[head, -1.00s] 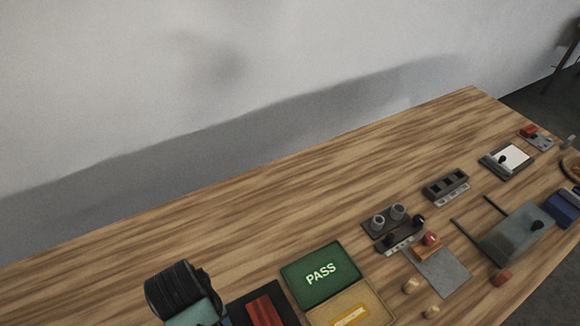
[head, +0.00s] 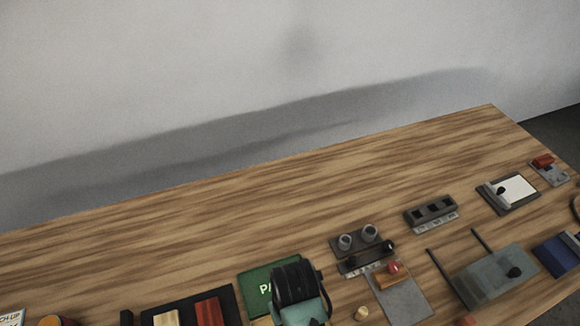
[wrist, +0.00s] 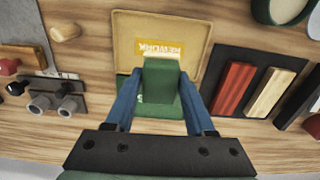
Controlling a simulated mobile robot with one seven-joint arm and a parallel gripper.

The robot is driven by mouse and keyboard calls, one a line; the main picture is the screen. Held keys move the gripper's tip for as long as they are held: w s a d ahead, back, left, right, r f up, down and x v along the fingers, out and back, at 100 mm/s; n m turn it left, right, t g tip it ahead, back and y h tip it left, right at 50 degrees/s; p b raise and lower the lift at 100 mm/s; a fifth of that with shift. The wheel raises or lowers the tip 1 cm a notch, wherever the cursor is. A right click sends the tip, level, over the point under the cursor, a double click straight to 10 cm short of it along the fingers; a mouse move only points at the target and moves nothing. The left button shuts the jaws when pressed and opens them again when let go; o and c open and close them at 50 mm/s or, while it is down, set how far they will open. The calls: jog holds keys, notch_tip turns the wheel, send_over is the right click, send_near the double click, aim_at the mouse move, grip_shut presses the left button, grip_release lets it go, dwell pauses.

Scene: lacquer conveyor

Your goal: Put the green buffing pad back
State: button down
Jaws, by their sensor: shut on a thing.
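The green buffing pad (wrist: 160,78) is a green block between the two blue fingers of my gripper (wrist: 158,92) in the wrist view. My gripper is shut on it and holds it over the tan REWORK tray (wrist: 190,30) and green PASS tray (wrist: 154,110). A black holder (wrist: 231,58) with a red block (wrist: 235,86) and a cream block (wrist: 270,92) lies to the right in the wrist view. In the head view, my arm's end covers part of the PASS tray (head: 252,281), and the pad is hidden.
In the head view, a dark fixture with two grey cups (head: 357,241) and a grey plate (head: 405,300) stand right of the trays. A slotted block (head: 431,212) is farther right. The back of the wooden bench (head: 220,205) is clear.

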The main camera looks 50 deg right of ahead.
jog(key=f, duration=0.5)
jog(key=shift+s+d+f, duration=0.1)
jog(key=shift+s+d, duration=0.1)
jog(key=shift+s, duration=0.15)
jog(key=shift+f, duration=2.4)
jog(key=shift+f, duration=0.15)
jog(key=shift+c, duration=1.3)
grip_release()
notch_tip(320, 180, up, 12)
jog(key=shift+r, duration=0.2)
